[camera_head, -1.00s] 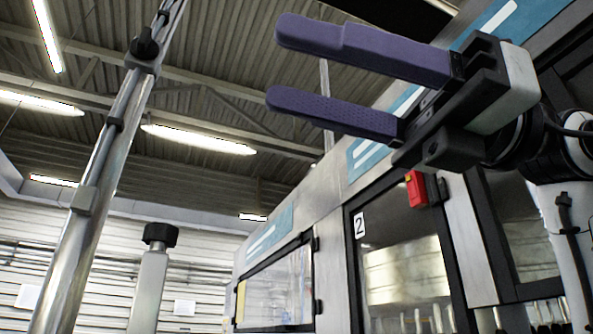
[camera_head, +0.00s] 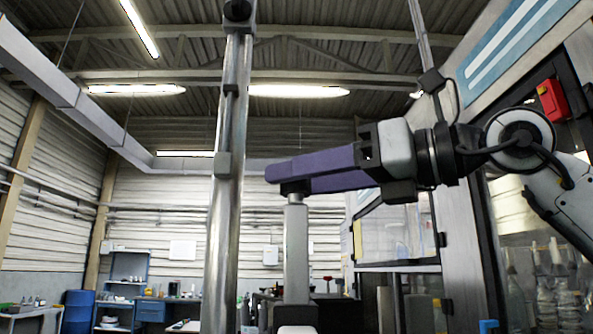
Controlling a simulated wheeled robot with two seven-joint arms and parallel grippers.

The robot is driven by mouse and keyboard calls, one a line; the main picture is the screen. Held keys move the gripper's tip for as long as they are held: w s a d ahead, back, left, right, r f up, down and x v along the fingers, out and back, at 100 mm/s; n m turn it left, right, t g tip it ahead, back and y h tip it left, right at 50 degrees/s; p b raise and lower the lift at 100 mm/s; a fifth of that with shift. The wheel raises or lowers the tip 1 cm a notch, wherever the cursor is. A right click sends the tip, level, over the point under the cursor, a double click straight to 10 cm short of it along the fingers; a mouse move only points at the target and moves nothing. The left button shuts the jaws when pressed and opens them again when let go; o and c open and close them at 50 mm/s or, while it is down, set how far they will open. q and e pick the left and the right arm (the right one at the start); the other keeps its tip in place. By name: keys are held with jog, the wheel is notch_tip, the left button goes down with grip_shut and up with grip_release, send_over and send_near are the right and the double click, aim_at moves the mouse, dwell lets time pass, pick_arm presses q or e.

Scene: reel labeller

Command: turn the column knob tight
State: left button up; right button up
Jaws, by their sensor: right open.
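The column knob (camera_head: 295,188) is a dark knob on top of a short grey column (camera_head: 296,250) near the middle of the head view. Only its lower part shows; the rest is hidden by the purple fingers. My right gripper (camera_head: 282,174) reaches in from the right, its fingers pointing left. It is open, with the fingertips at the knob's height, overlapping it in the picture. I cannot tell whether they touch it. My left gripper is not in view.
A tall shiny pole (camera_head: 225,200) stands just left of the column, close to the fingertips. The machine cabinet with its window (camera_head: 397,232) and a red box (camera_head: 551,101) is on the right. A blue bench (camera_head: 152,310) is far back left.

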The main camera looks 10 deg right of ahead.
jog(key=shift+w+a, duration=0.35)
jog(key=shift+a, duration=0.05)
